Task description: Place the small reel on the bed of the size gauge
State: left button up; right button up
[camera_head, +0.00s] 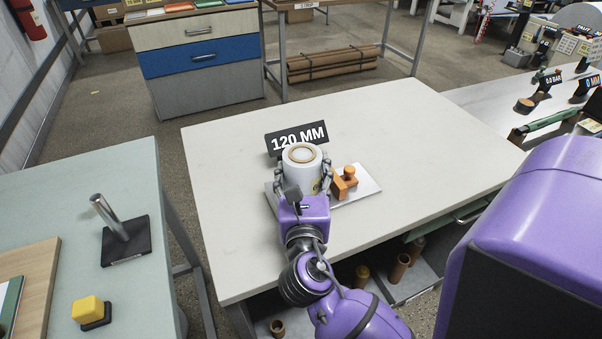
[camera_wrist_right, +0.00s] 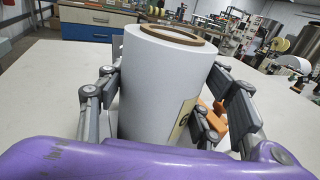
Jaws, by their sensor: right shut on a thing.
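The small reel (camera_head: 301,165) is a white upright roll with a brown core ring on top. It also fills the middle of the right wrist view (camera_wrist_right: 165,90), with a yellowish label low on its side. My right gripper (camera_head: 303,181) is shut on it, one finger on each side. The size gauge has a pale bed plate (camera_head: 360,186), an orange block (camera_head: 344,183) to the right of the reel and a black "120 MM" sign (camera_head: 297,138) behind. The reel is over the bed; its base is hidden, so I cannot tell whether it touches. My left gripper is not in view.
The white table (camera_head: 420,135) is clear around the gauge. A green table (camera_head: 60,215) at left carries a metal post on a black base (camera_head: 124,240) and a yellow block (camera_head: 88,309). Brown cores (camera_head: 398,268) sit on a shelf under the white table.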

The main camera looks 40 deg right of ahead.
jog(key=shift+r, duration=0.15)
jog(key=shift+f, duration=0.2)
jog(key=o, duration=1.5)
jog(key=shift+o, duration=0.2)
jog(key=shift+s+a+r, duration=0.1)
jog(key=b+v, duration=0.1)
jog(key=v, duration=0.9)
jog(key=shift+s+a, duration=0.2)
jog(key=shift+s, duration=0.1)
jog(key=shift+s+a, duration=0.3)
jog(key=shift+s, duration=0.15)
